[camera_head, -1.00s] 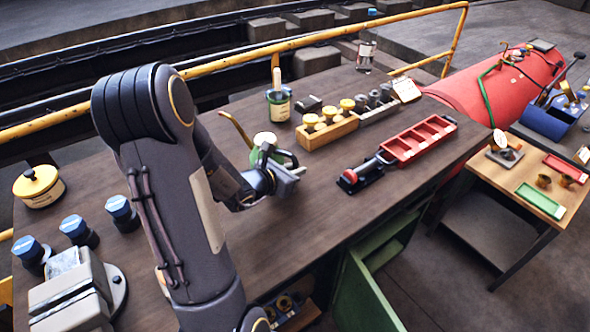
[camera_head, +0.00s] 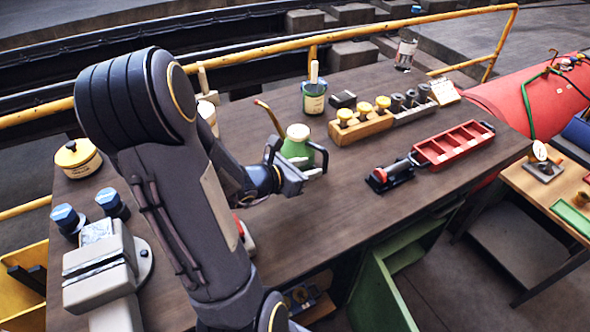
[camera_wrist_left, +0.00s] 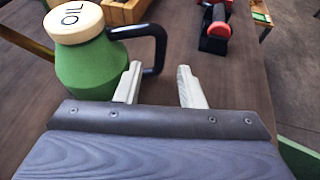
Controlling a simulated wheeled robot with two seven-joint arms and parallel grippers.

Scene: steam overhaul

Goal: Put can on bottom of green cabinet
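The can is a green oil can (camera_head: 297,153) with a white "OIL" lid, a long brass spout and a black handle. It stands upright on the dark workbench; it also shows in the left wrist view (camera_wrist_left: 88,65). My left gripper (camera_head: 298,180) is just in front of the can, low over the bench. In the left wrist view its two fingers (camera_wrist_left: 160,83) are apart and empty, with the handle just beyond them, near the left finger. The green cabinet (camera_head: 378,292) is under the bench, its door open; its bottom is mostly hidden. My right gripper is not in view.
A red tray (camera_head: 455,146), a black tool with a red knob (camera_head: 388,176) and a wooden block with yellow-topped parts (camera_head: 360,126) lie right of the can. Bare bench lies in front of the can.

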